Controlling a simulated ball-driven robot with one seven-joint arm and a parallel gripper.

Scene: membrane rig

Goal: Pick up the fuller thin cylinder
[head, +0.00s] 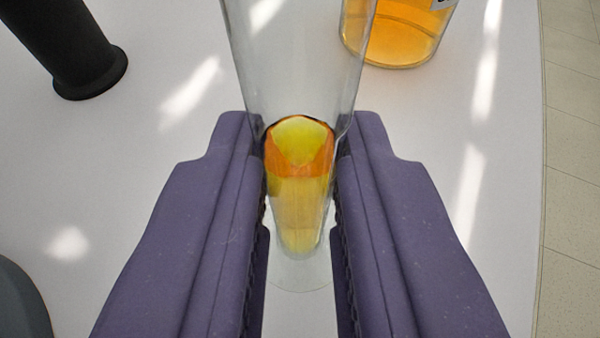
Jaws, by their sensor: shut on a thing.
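A clear thin cylinder (300,85) with yellow-orange liquid in its lower part stands between the two purple fingers of my gripper (300,190). The fingers are shut on it, one on each side, around the liquid level. Its top runs out of the upper edge of the view. Its clear round foot shows below the liquid. I cannot tell whether the foot touches the table. No second thin cylinder can be made out for comparing the fill.
A wider glass vessel (400,40) with orange liquid stands behind on the right. A black round-footed object (75,50) stands at the upper left. A dark grey object (20,305) is cut off at the lower left. The white table (160,160) ends at the right, above a tiled floor (572,150).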

